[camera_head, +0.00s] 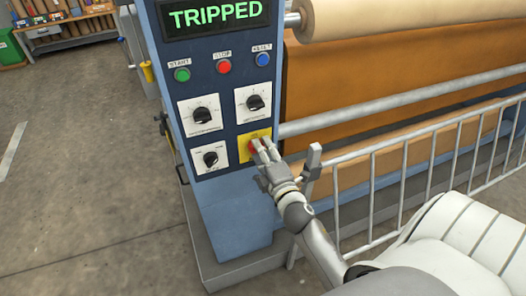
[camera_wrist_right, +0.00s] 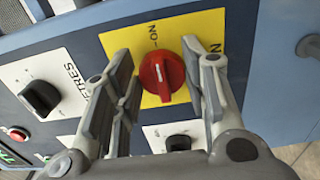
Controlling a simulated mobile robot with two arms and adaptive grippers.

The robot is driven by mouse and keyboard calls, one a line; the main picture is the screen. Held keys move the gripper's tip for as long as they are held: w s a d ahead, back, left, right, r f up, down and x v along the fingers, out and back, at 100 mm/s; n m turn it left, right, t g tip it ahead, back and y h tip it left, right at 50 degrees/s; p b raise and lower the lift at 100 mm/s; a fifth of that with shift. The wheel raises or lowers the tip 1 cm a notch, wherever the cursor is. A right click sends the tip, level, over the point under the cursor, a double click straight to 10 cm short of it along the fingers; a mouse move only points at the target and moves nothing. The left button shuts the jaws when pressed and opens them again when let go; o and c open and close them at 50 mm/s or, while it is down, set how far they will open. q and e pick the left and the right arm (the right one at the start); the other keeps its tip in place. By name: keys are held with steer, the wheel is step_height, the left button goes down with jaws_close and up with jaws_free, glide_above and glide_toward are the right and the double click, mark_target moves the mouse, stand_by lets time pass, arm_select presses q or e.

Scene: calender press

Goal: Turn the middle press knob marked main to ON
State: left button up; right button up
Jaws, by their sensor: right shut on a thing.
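The red knob (camera_head: 252,148) sits on a yellow plate (camera_head: 243,143) at the lower right of the blue control panel. In the wrist view the red knob (camera_wrist_right: 161,78) stands between the fingers, and its white pointer line aims roughly at the upper label on the yellow plate (camera_wrist_right: 193,22). That label and its tick read as ON, upside down; a second label is partly hidden by a finger. My right gripper (camera_head: 262,147) is at the knob, its fingers (camera_wrist_right: 165,85) on either side and shut on it. My left gripper is out of view.
Black knobs (camera_head: 203,115) on white plates sit beside and above. Green, red and blue buttons (camera_head: 224,67) are higher, under a display (camera_head: 214,14) reading TRIPPED. A grey railing (camera_head: 404,165) and its post (camera_head: 314,160) stand just right of my gripper. Open floor (camera_head: 80,150) lies left.

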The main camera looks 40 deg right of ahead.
stand_by(0.5)
steer(key=o, duration=0.9)
steer(key=shift+s, duration=0.1)
steer(key=v, duration=0.7)
steer(key=shift+s, duration=0.15)
